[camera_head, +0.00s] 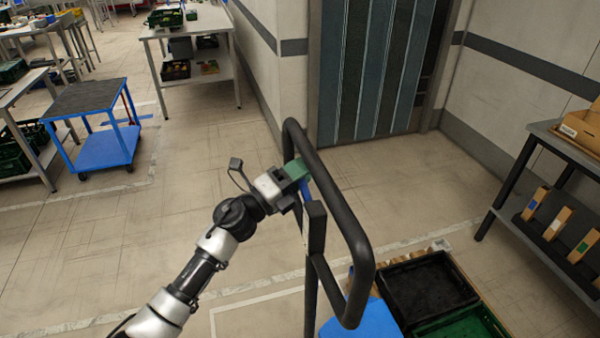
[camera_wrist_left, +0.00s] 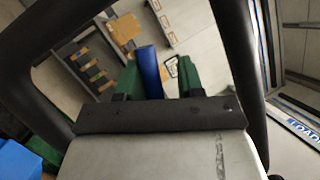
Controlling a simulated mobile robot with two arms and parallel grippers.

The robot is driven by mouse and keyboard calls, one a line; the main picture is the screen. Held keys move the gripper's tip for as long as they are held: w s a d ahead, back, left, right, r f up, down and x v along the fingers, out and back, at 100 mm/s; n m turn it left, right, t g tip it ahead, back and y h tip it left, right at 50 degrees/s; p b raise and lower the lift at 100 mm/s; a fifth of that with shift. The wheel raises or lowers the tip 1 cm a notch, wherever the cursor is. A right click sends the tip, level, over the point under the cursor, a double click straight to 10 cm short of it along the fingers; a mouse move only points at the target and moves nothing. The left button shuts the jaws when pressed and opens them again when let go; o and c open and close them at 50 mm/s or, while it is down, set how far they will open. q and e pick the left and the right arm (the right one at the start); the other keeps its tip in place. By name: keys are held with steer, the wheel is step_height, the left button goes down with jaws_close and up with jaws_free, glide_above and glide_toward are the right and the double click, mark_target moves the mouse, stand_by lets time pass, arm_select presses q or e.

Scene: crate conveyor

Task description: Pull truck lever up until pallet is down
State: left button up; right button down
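The pallet truck's black loop handle (camera_head: 345,225) stands upright in the middle of the head view. Its blue lever (camera_head: 306,188) shows just beside my left gripper (camera_head: 297,171), inside the loop. In the left wrist view the blue lever (camera_wrist_left: 150,72) lies between the green fingers of my left gripper (camera_wrist_left: 160,78). It is close to the left finger, with a gap to the right finger, so the gripper looks open around it. A wooden pallet (camera_head: 484,295) shows at its edge under crates; its height off the floor is hard to tell. My right gripper is out of view.
A black crate (camera_head: 425,290) and a green crate (camera_head: 462,325) sit on the pallet, beside the truck's blue body (camera_head: 362,322). A shelf with boxes (camera_head: 560,135) stands at right, and a blue cart (camera_head: 100,145) at left. The floor between is clear.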

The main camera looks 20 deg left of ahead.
arm_select(q)
steer(key=shift+o, duration=0.3)
steer(key=shift+s+a, duration=0.1)
steer(key=shift+s, duration=0.05)
steer(key=b+v, duration=0.4)
steer(key=v, duration=0.6)
steer(key=shift+s+a+f, duration=0.15)
steer(key=shift+f, duration=0.05)
